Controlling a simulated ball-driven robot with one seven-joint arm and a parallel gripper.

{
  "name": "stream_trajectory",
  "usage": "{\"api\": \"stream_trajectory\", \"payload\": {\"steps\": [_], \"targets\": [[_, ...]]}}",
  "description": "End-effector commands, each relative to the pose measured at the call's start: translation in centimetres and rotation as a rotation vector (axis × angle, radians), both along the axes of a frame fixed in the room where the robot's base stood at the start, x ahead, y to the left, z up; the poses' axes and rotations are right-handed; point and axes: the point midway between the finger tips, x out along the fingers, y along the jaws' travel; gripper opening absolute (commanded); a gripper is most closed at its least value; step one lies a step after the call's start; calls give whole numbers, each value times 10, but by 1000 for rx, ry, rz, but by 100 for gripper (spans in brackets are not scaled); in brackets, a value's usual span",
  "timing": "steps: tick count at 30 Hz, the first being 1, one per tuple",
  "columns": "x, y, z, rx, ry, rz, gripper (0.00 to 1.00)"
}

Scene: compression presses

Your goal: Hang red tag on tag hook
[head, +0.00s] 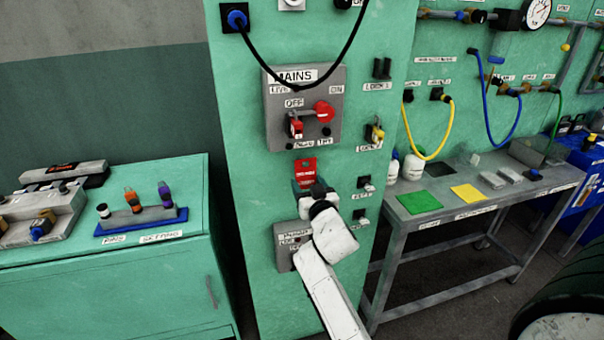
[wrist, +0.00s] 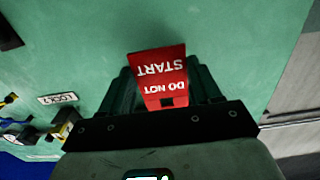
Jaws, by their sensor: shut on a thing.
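The red tag (head: 305,168) is a flat card in front of the green panel, just below the grey MAINS box. In the wrist view the tag (wrist: 160,65) reads DO NOT START, upside down in the picture. My gripper (head: 306,184) is shut on its lower part, and the tag stands out past the fingers. In the wrist view the dark fingers of my gripper (wrist: 164,90) lie on both sides of the tag. I cannot pick out the tag hook for certain; the tag or my gripper may hide it. I cannot tell whether the tag touches the panel.
The MAINS box (head: 335,105) has a red knob and a red padlock-like piece. A yellow lock (head: 375,134) hangs to the right. Small fittings (head: 366,183) jut out right of my gripper. A green cabinet (head: 110,255) stands left, a grey bench (head: 470,209) right.

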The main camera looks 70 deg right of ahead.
Motion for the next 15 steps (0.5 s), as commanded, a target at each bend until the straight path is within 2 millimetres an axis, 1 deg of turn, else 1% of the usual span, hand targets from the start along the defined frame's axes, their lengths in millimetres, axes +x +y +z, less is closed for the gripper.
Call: {"api": "stream_trajectory", "payload": {"steps": [15], "targets": [[-9, 11, -1, 1, 1, 0, 46]]}}
